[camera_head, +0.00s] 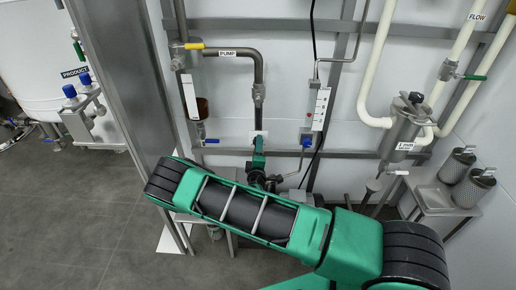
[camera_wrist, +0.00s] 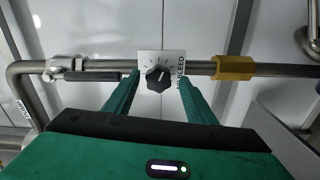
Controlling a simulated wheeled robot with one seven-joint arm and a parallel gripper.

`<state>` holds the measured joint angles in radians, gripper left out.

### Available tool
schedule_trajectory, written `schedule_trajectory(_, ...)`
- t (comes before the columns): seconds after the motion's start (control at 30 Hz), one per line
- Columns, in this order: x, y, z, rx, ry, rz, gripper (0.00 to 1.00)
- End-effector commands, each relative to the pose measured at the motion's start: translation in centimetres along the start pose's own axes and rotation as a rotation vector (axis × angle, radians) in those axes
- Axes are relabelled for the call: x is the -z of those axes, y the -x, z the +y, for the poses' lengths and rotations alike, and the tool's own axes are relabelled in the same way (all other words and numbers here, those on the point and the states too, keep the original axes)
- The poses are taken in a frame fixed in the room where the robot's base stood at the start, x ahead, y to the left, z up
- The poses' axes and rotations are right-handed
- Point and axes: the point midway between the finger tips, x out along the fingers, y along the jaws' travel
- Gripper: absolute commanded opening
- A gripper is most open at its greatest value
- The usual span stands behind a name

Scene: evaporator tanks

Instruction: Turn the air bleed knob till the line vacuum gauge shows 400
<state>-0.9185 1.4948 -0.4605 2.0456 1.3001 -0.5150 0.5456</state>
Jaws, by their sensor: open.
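The air bleed knob (camera_wrist: 157,77) is black with a white pointer line, on a pale plate (camera_wrist: 148,54) with tick marks and a partly hidden label ending in "BLEED". The plate sits in front of a horizontal steel pipe. My gripper (camera_wrist: 160,74) is open, with one green finger on each side of the knob. I cannot tell whether the fingers touch it. In the head view my gripper (camera_head: 258,158) is at the lower end of the pump pipe and the knob is hidden. I cannot make out a line vacuum gauge reading in either view.
A yellow fitting (camera_wrist: 233,67) is on the pipe right of the knob, and a black-handled valve (camera_wrist: 85,75) is left. A white panel (camera_head: 320,108) and a blue-handled valve (camera_head: 306,142) are right of my gripper. A steel column (camera_head: 125,70) stands left.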

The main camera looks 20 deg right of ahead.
Motion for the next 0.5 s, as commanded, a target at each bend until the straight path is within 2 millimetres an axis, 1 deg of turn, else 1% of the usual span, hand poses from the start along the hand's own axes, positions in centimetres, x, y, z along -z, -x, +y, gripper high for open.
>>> schedule_trajectory(0.3, 0.1, 5.7, -0.2, 0.004, 0.005, 0.002, 0.50)
schedule_trajectory(0.4, 0.0, 7.4, -0.2, 0.005, 0.004, 0.002, 0.50)
schedule_trajectory(0.5, 0.1, 8.7, -0.2, 0.005, 0.003, 0.002, 0.50)
